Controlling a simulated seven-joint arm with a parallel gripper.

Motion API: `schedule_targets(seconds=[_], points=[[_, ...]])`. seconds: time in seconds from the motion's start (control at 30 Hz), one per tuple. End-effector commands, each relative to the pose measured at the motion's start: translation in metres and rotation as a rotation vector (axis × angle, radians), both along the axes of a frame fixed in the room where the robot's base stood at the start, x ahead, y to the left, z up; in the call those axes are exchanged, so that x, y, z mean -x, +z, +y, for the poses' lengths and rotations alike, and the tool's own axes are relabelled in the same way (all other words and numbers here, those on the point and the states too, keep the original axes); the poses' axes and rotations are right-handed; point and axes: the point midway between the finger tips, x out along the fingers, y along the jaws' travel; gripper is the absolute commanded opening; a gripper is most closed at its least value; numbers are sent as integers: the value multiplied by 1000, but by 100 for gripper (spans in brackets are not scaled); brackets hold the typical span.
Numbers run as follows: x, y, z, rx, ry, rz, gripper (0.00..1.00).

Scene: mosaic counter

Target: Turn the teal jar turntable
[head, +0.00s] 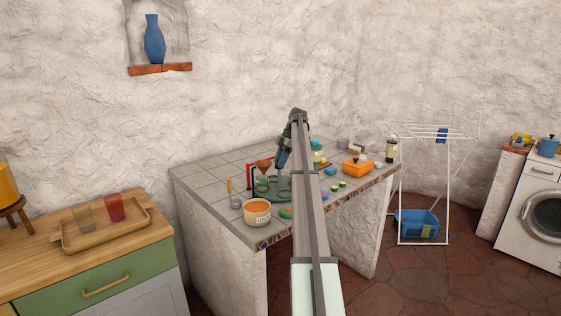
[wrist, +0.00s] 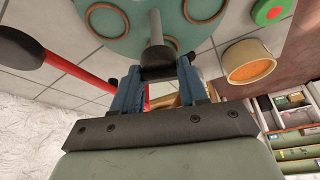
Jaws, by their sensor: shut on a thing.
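The teal turntable (head: 272,196) stands on the tiled counter, with round green jar shapes on it. In the wrist view its teal disc (wrist: 120,42) fills the top, with tan-rimmed rings and a grey central post (wrist: 155,28). My gripper (head: 279,168) points down over the turntable. In the wrist view its blue fingers (wrist: 157,75) are shut on the dark end of the post. The fingers hide part of that end.
On the tiled counter (head: 205,177), a bowl with orange contents (head: 257,213) stands just in front of the turntable. A red stand (head: 249,177) with a copper funnel (head: 263,165) is close behind it. An orange box (head: 358,167) and small items lie to the right.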

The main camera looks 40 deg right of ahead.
Motion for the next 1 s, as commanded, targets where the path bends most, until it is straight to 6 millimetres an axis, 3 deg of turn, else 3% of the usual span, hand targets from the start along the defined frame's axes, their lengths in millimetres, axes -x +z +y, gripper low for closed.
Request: schedule_targets(seconds=[0.5,1.0], points=[[-2,1,-1,2,203,-1,0],[-2,1,-1,2,258,-1,0]])
